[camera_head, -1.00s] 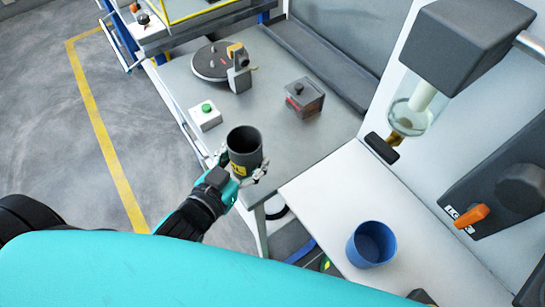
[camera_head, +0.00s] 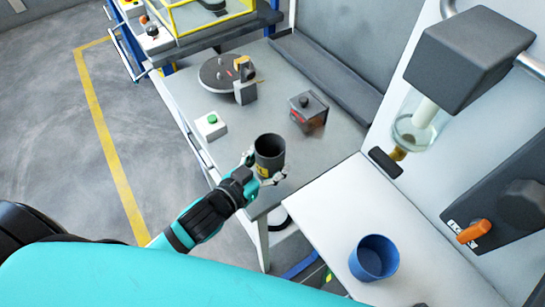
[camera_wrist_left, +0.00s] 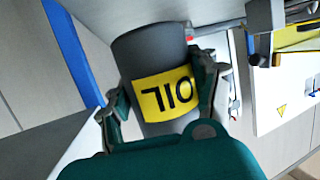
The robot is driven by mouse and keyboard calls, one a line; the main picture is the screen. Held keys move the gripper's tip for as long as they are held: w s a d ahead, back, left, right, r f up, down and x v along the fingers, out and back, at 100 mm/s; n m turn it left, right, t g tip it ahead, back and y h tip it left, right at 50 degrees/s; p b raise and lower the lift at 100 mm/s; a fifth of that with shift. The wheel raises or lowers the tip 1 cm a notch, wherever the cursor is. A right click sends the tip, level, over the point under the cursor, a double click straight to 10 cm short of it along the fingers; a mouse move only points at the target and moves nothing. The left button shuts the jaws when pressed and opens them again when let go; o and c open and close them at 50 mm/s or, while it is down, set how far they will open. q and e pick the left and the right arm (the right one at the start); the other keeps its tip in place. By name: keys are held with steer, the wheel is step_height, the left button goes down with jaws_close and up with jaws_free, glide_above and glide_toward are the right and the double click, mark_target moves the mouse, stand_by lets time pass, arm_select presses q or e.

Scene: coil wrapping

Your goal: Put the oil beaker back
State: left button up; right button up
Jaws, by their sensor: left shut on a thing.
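The oil beaker (camera_head: 270,150) is a dark grey open cup with a yellow label. My left gripper (camera_head: 265,174) is shut on it and holds it roughly upright at the front edge of the grey table (camera_head: 240,130). In the left wrist view the beaker (camera_wrist_left: 150,55) sits between the two fingers (camera_wrist_left: 165,100), and its yellow label reads OIL. Whether its base touches the table is hidden. My right gripper is not in view.
On the grey table stand a round dark turntable (camera_head: 215,75), a white box with a green button (camera_head: 211,124) and a dark grey box (camera_head: 309,108). A blue cup (camera_head: 374,258) stands on the white surface (camera_head: 350,205) at right, below a glass dispenser (camera_head: 418,125).

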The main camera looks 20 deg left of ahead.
arm_select(q)
steer(key=shift+w, duration=1.25)
steer(key=shift+w+f, duration=0.15)
steer(key=shift+f, duration=0.05)
step_height(320, 180, down, 3)
steer(key=shift+p, duration=0.3)
steer(key=shift+f, duration=0.2)
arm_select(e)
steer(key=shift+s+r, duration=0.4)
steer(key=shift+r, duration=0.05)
arm_select(q)
steer(key=shift+f, duration=0.15)
steer(key=o, duration=1.4)
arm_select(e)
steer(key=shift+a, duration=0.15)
